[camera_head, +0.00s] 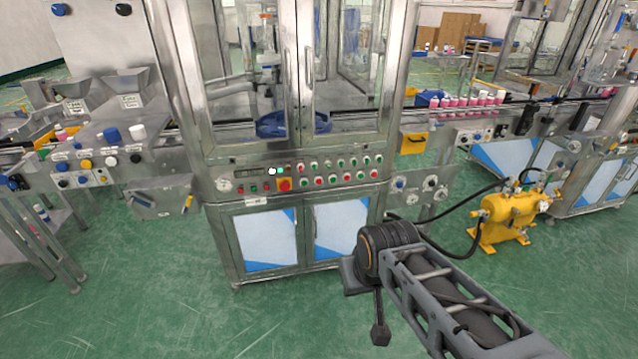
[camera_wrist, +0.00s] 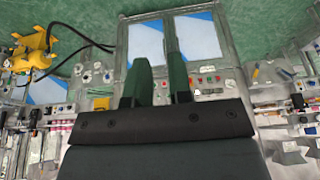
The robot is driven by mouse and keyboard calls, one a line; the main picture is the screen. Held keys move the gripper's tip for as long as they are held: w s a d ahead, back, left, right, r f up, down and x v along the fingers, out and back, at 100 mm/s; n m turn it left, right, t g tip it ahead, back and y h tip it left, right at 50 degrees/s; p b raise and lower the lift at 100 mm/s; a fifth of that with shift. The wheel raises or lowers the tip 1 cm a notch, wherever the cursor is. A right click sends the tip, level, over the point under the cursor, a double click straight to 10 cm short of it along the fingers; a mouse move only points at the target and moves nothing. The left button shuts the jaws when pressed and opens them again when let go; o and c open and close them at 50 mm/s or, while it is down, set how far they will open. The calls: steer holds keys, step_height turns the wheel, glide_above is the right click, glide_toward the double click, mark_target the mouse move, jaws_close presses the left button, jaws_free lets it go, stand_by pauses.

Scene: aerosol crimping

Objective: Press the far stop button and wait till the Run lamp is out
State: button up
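The control panel (camera_head: 240,186) of the steel machine carries two rows of small red and green buttons (camera_head: 340,169). The labels are too small to read, so I cannot tell which is the far stop button. Left of the rows, a bright white spot (camera_head: 271,171) and a bright green one (camera_head: 281,170) look lit; I cannot tell which is the Run lamp. In the wrist view, the panel (camera_wrist: 212,84) appears upside down beyond my gripper (camera_wrist: 157,62). Its two dark green fingers are apart with nothing between them. In the head view, my wrist hides the fingers, low and right of the panel.
A yellow pump (camera_head: 508,215) with black hoses stands on the floor at the right. Below the panel are blue-and-white cabinet doors (camera_head: 265,238). A conveyor with pink bottles (camera_head: 470,100) runs at the right. Green floor (camera_head: 180,310) in front is clear.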

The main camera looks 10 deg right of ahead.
jaws_close()
stand_by(1.3)
